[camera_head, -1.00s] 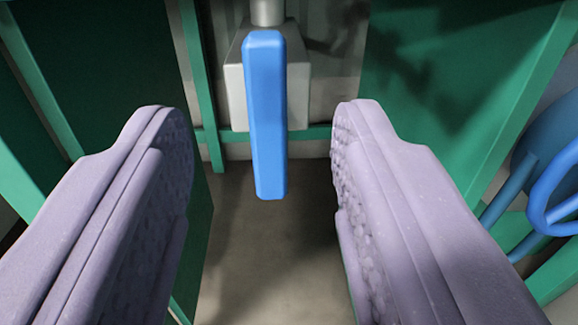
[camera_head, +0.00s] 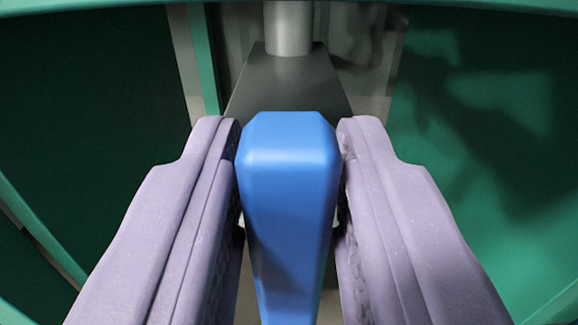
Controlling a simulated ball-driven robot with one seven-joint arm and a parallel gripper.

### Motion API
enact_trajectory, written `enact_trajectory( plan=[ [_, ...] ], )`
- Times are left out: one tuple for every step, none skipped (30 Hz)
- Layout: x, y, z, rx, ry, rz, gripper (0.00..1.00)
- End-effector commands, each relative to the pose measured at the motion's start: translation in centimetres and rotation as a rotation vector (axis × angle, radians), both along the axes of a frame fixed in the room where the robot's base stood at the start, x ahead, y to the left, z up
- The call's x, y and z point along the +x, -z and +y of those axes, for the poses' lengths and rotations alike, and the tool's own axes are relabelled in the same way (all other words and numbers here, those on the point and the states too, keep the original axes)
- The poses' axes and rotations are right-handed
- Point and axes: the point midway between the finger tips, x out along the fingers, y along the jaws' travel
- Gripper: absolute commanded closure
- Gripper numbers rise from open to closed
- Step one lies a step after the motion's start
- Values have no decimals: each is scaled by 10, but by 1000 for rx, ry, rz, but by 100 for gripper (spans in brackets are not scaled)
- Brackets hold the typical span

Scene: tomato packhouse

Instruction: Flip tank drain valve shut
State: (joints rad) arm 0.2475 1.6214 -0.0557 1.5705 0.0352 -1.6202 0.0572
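The drain valve's blue lever handle (camera_head: 289,190) stands in the middle of the view and points down and toward me. Its grey valve body (camera_head: 285,82) is behind it, with a metal pipe (camera_head: 289,28) rising from the top. My gripper (camera_head: 289,150) has its two pale purple fingers on either side of the lever, close against its sides. The left finger appears to touch it, and the right one looks pressed up to it as well. The lower end of the lever runs out of the picture.
Green panels (camera_head: 490,150) stand to the right and a dark green panel (camera_head: 90,100) to the left. A green rim (camera_head: 300,6) crosses the top edge. A narrow green post (camera_head: 205,60) stands left of the valve body.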

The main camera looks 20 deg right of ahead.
Motion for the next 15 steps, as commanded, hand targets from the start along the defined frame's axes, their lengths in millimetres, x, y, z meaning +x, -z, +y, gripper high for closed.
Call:
enact_trajectory(
  plan=[
    [0,0,0,0,0,0,83],
    [0,0,0,0,0,0,90],
    [0,0,0,0,0,0,99],
    [0,0,0,0,0,0,100],
    [0,0,0,0,0,0,100],
    [0,0,0,0,0,0,100],
    [0,0,0,-1,0,0,100],
    [0,0,0,-3,0,1,100],
    [0,0,0,-6,0,3,100],
    [0,0,1,-10,0,4,100],
    [0,1,1,-15,0,5,100],
    [0,1,1,-24,0,8,100],
    [0,1,2,-32,0,10,100],
    [0,1,2,-43,0,13,100],
    [0,1,2,-59,-1,18,100]
  ],
)
